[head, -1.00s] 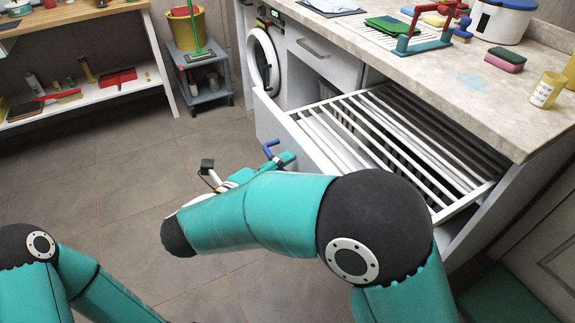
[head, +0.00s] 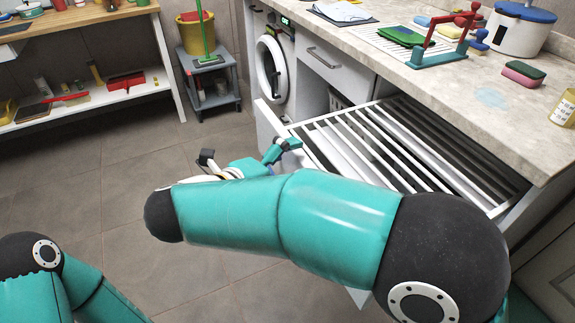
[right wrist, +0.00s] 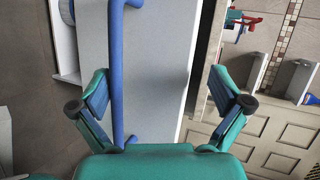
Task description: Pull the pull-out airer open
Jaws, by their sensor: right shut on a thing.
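The pull-out airer (head: 352,112), a white slatted rack behind a pale front panel, stands part-way out from under the worktop in the head view. Its blue bar handle (right wrist: 117,60) runs up and down the panel in the right wrist view. My right gripper (right wrist: 163,103) is at the handle, which lies between its fingers, close to the left one; I take it as shut on the handle. In the head view the right gripper (head: 281,150) is at the airer's front, and my right arm hides much of that panel. My left gripper is out of view; only its arm shows.
The worktop (head: 440,80) above holds a red-and-teal rack (head: 440,56), a sponge (head: 523,74), a pot (head: 518,36) and a yellow cup (head: 564,108). A washing machine (head: 272,66) stands left of the airer. A grey trolley (head: 212,90) stands farther back. Floor at left is clear.

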